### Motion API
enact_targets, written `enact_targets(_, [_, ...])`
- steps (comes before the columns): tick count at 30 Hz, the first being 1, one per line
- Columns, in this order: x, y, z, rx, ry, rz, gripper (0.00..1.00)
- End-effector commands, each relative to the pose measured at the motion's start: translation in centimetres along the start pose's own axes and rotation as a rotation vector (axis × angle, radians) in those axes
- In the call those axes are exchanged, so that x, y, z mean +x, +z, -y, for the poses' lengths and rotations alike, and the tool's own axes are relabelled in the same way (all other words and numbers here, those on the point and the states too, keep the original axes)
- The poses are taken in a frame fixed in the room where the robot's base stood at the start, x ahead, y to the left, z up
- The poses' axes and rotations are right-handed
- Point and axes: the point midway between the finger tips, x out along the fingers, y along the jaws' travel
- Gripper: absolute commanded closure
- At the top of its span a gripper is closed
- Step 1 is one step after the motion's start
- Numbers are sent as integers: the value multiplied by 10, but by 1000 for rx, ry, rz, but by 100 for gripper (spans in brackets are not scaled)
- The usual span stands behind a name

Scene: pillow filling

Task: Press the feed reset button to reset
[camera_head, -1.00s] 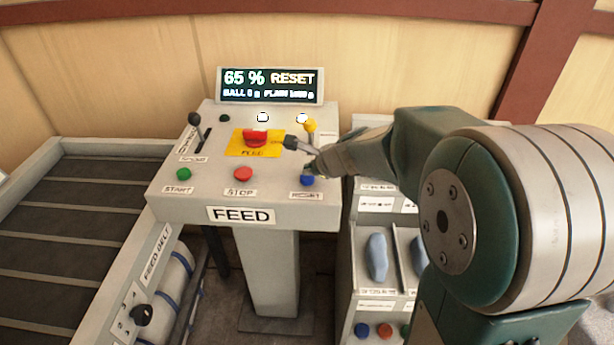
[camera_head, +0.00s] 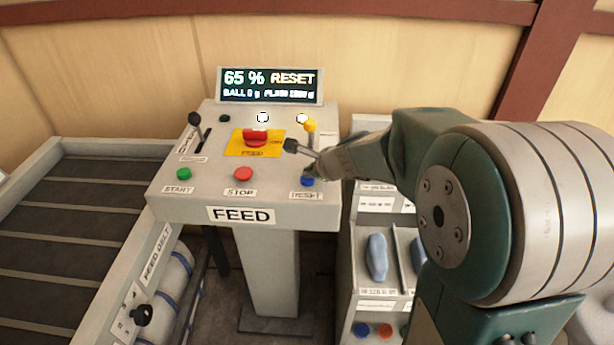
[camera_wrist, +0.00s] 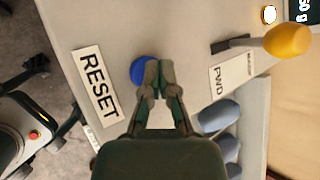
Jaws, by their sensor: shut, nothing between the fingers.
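The blue reset button (camera_head: 307,181) is at the front right corner of the grey feed console (camera_head: 225,196). The RESET label (camera_head: 306,196) is just in front of it. My gripper (camera_head: 306,172) is shut and empty, pointing down at the button from the right. In the wrist view, the fingertips (camera_wrist: 159,66) overlap the right side of the blue button (camera_wrist: 140,70). I cannot tell whether they touch it. The display (camera_head: 270,86) reads 65 % RESET.
A red stop button (camera_head: 243,174), a green start button (camera_head: 184,174) and a red emergency button (camera_head: 256,138) share the console. A yellow-knobbed lever (camera_head: 310,125) stands behind my gripper. A feed belt (camera_head: 70,225) is on the left and a bin rack (camera_head: 377,285) on the right.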

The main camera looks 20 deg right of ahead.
Motion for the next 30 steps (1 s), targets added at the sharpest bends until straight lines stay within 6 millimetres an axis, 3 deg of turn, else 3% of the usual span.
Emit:
enact_targets(14, [2, -2, -2, 0, 1, -1, 100])
enact_targets(30, [-11, 8, 8, 0, 1, 0, 100])
